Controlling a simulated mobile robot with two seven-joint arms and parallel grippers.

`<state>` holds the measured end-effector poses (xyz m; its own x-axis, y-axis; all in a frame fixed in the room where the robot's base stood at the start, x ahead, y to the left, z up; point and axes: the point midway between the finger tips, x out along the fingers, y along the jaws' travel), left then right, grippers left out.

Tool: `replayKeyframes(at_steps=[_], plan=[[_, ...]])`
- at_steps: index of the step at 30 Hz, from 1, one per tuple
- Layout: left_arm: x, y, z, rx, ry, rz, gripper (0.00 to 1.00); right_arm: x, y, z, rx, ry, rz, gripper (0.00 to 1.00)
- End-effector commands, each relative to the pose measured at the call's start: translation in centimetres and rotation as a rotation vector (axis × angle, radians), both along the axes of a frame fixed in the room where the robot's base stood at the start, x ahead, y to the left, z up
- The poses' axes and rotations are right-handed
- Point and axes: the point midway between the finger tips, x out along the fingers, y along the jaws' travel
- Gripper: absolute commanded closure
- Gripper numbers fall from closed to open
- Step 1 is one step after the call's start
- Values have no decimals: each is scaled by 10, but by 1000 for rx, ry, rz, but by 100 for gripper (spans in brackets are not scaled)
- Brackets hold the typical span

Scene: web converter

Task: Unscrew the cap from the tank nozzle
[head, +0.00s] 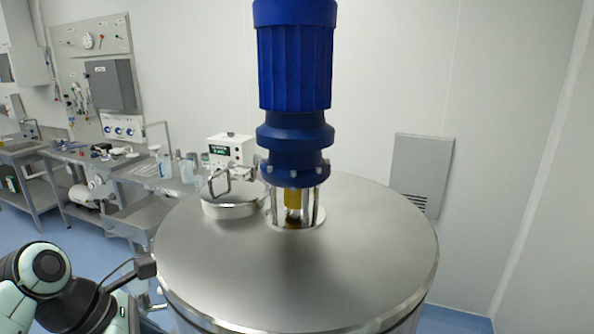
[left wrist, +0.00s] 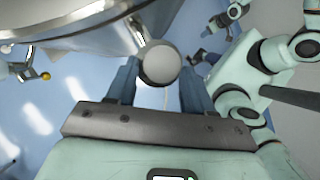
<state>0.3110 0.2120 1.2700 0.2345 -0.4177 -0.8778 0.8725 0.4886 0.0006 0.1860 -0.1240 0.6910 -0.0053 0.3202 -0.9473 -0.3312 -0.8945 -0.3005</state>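The steel tank (head: 330,265) stands in front of me in the head view. Its underside (left wrist: 60,18) shows at the top of the left wrist view. A short nozzle there ends in a round grey cap (left wrist: 160,64). My left gripper (left wrist: 159,75) is open, with its two dark fingers on either side of the cap. A gap shows between the cap and each finger, so they look apart. In the head view my left arm is at the lower left, and its fingers and the cap are hidden. Small dark parts beyond the right finger may belong to my right gripper; its state is unclear.
A blue motor (head: 295,60) stands on the tank lid beside a round hatch (head: 235,205) with a handle. A bench (head: 140,172) with bottles is at the back left. A small valve with a yellow knob (left wrist: 45,76) sits left of the cap.

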Motion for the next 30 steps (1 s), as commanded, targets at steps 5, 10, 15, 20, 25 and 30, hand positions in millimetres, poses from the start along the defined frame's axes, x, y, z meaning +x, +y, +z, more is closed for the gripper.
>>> replayKeyframes(at_steps=[5, 10, 15, 20, 25, 30], plan=[[0, 0, 0, 0, 0, 2, 100, 0, 0, 0, 0, 0, 0, 64], [-3, -2, 0, 4, -3, 122, 100, -2, 0, -2, 0, 2, 0, 64], [-5, -3, 0, 3, -3, 326, 100, -2, 0, -1, 0, 2, 0, 64], [-5, -3, 0, 1, -1, 359, 100, -1, 0, -1, 0, 1, -1, 64], [-5, -3, 0, 1, -2, 364, 100, -1, 0, -1, 0, 1, 0, 64], [-7, -6, 1, 6, -4, 552, 100, 0, 0, 0, 0, 0, 0, 64]])
